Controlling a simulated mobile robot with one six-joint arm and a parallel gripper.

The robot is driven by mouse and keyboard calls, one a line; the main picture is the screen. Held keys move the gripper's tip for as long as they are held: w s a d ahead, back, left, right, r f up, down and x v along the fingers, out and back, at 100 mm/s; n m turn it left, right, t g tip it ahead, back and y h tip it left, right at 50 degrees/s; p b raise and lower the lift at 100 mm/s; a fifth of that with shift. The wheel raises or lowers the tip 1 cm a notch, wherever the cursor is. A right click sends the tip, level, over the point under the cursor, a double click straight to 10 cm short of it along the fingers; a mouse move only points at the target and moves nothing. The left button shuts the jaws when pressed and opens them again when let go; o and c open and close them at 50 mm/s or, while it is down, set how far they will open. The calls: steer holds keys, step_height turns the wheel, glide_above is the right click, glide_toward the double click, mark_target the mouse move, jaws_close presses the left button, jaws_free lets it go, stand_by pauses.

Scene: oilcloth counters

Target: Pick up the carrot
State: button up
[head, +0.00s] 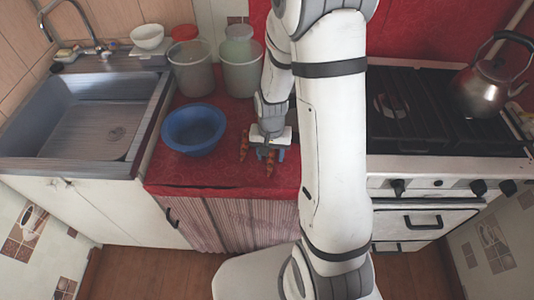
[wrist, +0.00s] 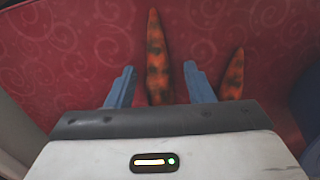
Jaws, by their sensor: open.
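Two orange carrots with dark patches lie on the red patterned oilcloth (head: 190,177). In the wrist view one carrot (wrist: 157,60) lies lengthwise between my two blue fingers, its near end hidden by the gripper body. The second carrot (wrist: 234,75) lies just outside the right finger. In the head view one carrot (head: 244,146) shows left of my gripper and another (head: 270,162) shows at its fingers. My gripper (head: 267,155) points down low over the counter. It is open, with a gap between each finger and the carrot; I cannot tell its exact height.
A blue bowl (head: 194,129) stands left of my gripper on the counter. Two grey-green buckets (head: 193,79) stand behind it. The sink (head: 90,125) is at left, the stove (head: 430,120) with a kettle (head: 488,88) at right. The oilcloth in front of the bowl is clear.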

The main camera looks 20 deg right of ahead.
mark_target(270, 156)
steer(key=shift+c, duration=0.2)
jaws_close()
stand_by(0.3)
step_height(270, 156, up, 10)
stand_by(0.6)
